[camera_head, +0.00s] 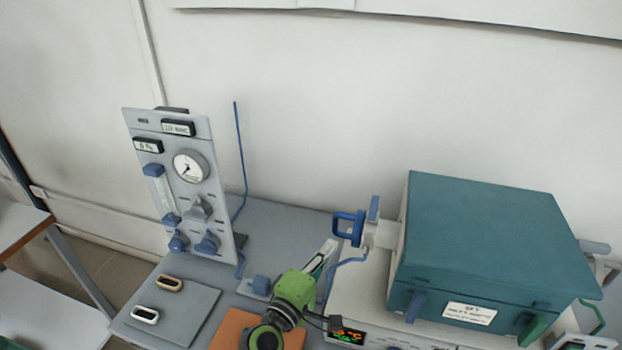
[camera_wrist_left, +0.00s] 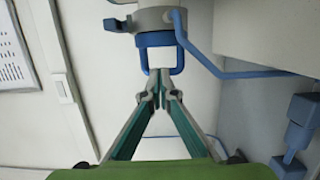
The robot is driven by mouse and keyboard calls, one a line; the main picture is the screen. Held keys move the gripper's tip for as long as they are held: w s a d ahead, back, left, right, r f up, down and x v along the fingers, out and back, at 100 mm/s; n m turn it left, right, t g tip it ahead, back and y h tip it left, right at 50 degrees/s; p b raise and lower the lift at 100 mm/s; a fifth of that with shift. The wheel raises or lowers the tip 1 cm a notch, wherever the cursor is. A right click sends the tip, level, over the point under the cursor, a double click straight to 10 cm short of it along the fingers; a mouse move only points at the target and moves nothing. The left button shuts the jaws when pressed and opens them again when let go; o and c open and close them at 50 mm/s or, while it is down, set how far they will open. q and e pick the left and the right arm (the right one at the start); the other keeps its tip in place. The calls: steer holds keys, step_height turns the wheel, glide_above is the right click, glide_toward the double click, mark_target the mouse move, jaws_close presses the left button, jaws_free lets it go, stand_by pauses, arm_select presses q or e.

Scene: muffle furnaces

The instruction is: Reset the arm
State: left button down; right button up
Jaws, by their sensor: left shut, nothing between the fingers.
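My left arm comes up from the bottom of the head view, with a green wrist. My left gripper (camera_head: 328,250) points up toward the blue-handled fitting (camera_head: 378,232) on the furnace's left side. In the left wrist view my left gripper (camera_wrist_left: 158,84) is shut and empty, its two teal-and-grey fingers meeting at the tips. The blue loop handle (camera_wrist_left: 161,40) lies just beyond the tips there; I cannot tell whether they touch. My right gripper is not in view.
A teal muffle furnace (camera_head: 490,245) stands on the right, above a lit display (camera_head: 348,334). A gas panel (camera_head: 180,185) with gauge and blue knobs stands at the left. A grey pad (camera_head: 185,318) bears two small oval rings. A blue tube (camera_wrist_left: 245,75) runs beside the handle.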

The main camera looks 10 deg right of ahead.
arm_select(q)
steer(key=s+a+f+m+g+y, duration=0.1)
steer(key=s+a+f+m+g, duration=0.2)
steer(key=s+a+f+m, duration=0.3)
steer(key=s+a+f+m+g+y, duration=0.25)
steer(key=s+a+f, duration=0.2)
steer(key=s, duration=0.35)
steer(key=s+a+f+m+g+y, duration=0.2)
steer(key=s+a+g+y, duration=0.1)
steer(key=s+a, duration=0.6)
steer(key=s+a+f+m+g+y, duration=0.1)
steer(key=s+a+m+g+y, duration=0.2)
steer(key=s+a, duration=0.65)
step_height(320, 180, down, 29)
steer(key=b, duration=0.2)
steer(key=s+a+f+g, duration=0.1)
steer(key=s+f, duration=0.7)
steer(key=s+a+f+g+y, duration=0.1)
steer(key=s+a+f, duration=0.1)
steer(key=s+f, duration=0.6)
steer(key=shift+s+a+f+b, duration=0.3)
steer(key=shift+s+b, duration=0.15)
steer(key=shift+s, duration=0.05)
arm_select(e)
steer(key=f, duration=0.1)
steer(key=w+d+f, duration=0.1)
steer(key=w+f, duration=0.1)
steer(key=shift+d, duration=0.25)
